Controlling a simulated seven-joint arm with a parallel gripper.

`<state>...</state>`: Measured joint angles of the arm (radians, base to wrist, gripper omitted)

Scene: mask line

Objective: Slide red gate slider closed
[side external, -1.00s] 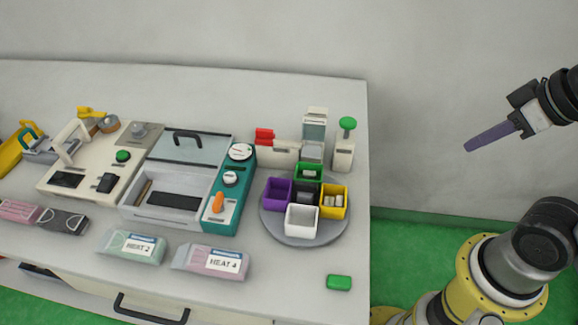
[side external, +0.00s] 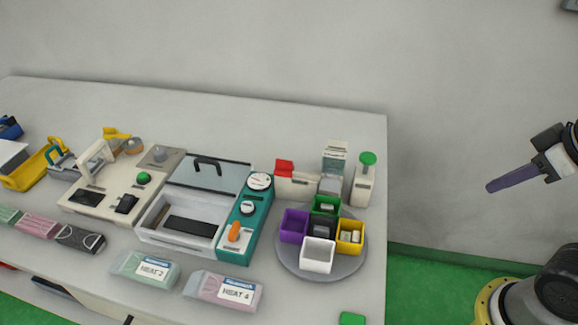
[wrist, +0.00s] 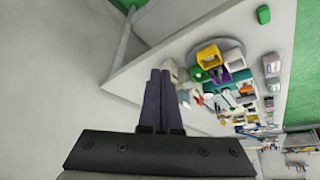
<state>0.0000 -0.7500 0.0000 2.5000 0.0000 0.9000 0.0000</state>
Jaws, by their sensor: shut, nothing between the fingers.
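The red slider (side external: 284,168) sits at the left end of a low cream gate block (side external: 298,187) near the back right of the table. My gripper (side external: 488,188) is well to the right of it, in the air past the table's right edge. Its long purple-grey fingers are together and empty. In the wrist view the shut fingers (wrist: 160,74) point toward the table's crowded area.
A grey turntable (side external: 290,265) with colored bins, a green-knobbed dispenser (side external: 362,184) and a teal control panel (side external: 243,222) stand close to the gate. Heat-labelled packs (side external: 222,291) lie in front. The table's back strip is clear.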

